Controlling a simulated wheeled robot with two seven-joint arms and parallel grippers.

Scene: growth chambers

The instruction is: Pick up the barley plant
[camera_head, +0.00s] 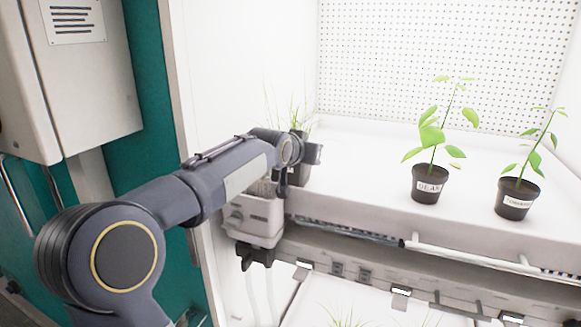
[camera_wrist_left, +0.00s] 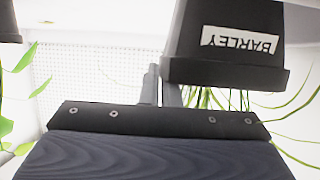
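The barley plant has thin grassy leaves (camera_head: 298,117) and stands at the left end of the upper shelf in the head view. Its black pot, with a white BARLEY label, fills the upper right of the left wrist view (camera_wrist_left: 225,62), where it appears upside down. In the head view my left gripper (camera_head: 308,153) is in front of the plant and hides much of the pot. In the wrist view two grey finger-like parts (camera_wrist_left: 161,85) show beside the pot, close together. Whether they grip anything cannot be told. My right gripper is not in view.
A bean plant (camera_head: 429,184) and a plant in another labelled black pot (camera_head: 517,200) stand farther right on the white shelf (camera_head: 365,170). The shelf between barley and bean is clear. A white side wall (camera_head: 235,60) is close on the left. Grassy leaves (camera_head: 347,322) show on the level below.

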